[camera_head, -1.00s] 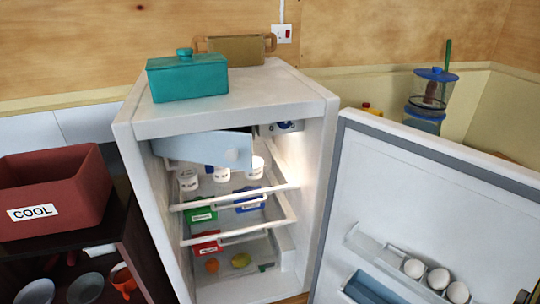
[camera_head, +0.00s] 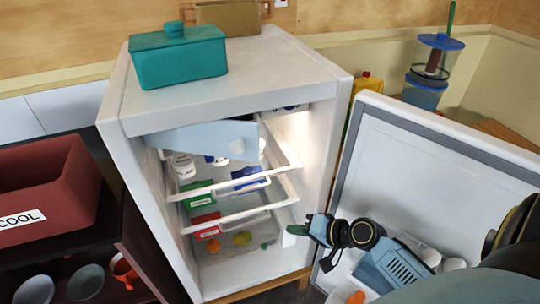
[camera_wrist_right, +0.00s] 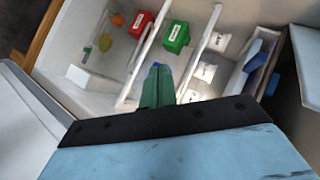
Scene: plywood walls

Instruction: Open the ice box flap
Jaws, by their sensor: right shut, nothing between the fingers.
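The ice box flap (camera_head: 190,138) is a pale blue panel with a round pale knob (camera_head: 237,146), at the top inside the open fridge (camera_head: 115,105). It sits at a slant, and I cannot tell how far it stands from the compartment. My right gripper (camera_head: 297,229) is shut and empty, low at the right side of the fridge opening, below and right of the flap and apart from it. Its green fingers (camera_wrist_right: 158,88) also show in the right wrist view, pointing at the shelves. My left gripper is not in view.
The fridge door (camera_head: 400,150) stands open at the right, close to my right arm. A teal container (camera_head: 180,58) stands on top. A red bin (camera_head: 45,185) is at left.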

